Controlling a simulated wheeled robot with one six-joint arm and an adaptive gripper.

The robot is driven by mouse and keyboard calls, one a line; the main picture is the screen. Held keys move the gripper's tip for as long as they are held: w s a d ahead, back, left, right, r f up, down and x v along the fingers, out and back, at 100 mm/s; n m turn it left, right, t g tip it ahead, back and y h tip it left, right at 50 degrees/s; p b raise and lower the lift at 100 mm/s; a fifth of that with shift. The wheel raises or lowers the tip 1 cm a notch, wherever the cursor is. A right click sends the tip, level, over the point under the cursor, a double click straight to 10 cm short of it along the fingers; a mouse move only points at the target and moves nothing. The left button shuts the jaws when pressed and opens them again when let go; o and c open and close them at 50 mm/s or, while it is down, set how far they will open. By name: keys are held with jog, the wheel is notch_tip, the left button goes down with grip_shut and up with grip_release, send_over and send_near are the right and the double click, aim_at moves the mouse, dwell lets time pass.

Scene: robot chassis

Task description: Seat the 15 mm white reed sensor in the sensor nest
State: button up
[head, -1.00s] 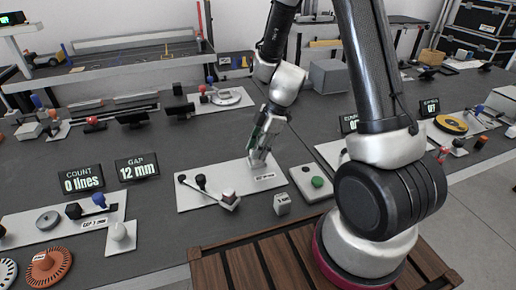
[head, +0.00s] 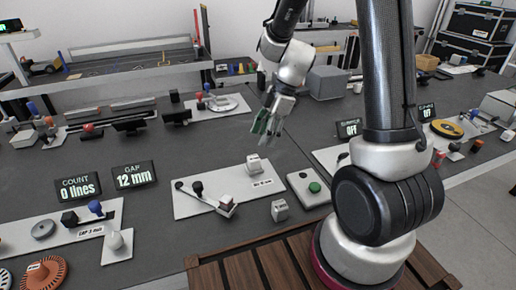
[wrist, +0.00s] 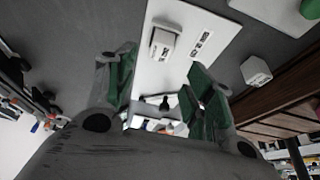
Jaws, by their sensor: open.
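A small white block, apparently the reed sensor (head: 253,165), stands upright on the white plate (head: 190,208) near its label, at the plate's back right. The wrist view shows it too (wrist: 162,42), with small print on its side too fine to read. I cannot tell how deep it sits or make out a nest around it. A second white block (head: 280,210), with a dark-printed face, stands on the bench off the plate; it also shows in the wrist view (wrist: 257,70). My gripper (head: 265,128) is open and empty, above and behind the plate, clear of both blocks.
A black-knobbed lever (head: 197,188) with a white-and-dark block at its end lies on the plate. A green-button box (head: 308,187) stands at right. Displays read "0 lines" (head: 80,187) and "12 mm" (head: 134,176).

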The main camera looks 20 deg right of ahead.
jog(key=s+d+r+m+t+h, duration=0.1)
jog(key=s+d+r+m, duration=0.25)
jog(key=r, duration=0.35)
jog(key=s+d+r+m+t+h, duration=0.1)
jog(key=s+d+r+m, duration=0.1)
jog(key=s+r+m, duration=0.4)
jog(key=s+d+r+m+t+h, duration=0.2)
jog(key=s+d+r+m, duration=0.3)
jog(key=s+m, duration=0.3)
jog(key=shift+s+d+r+h, duration=0.35)
jog(key=shift+s+r, duration=0.45)
jog(key=shift+s, duration=0.45)
jog(key=shift+m, duration=0.25)
jog(key=shift+c, duration=0.4)
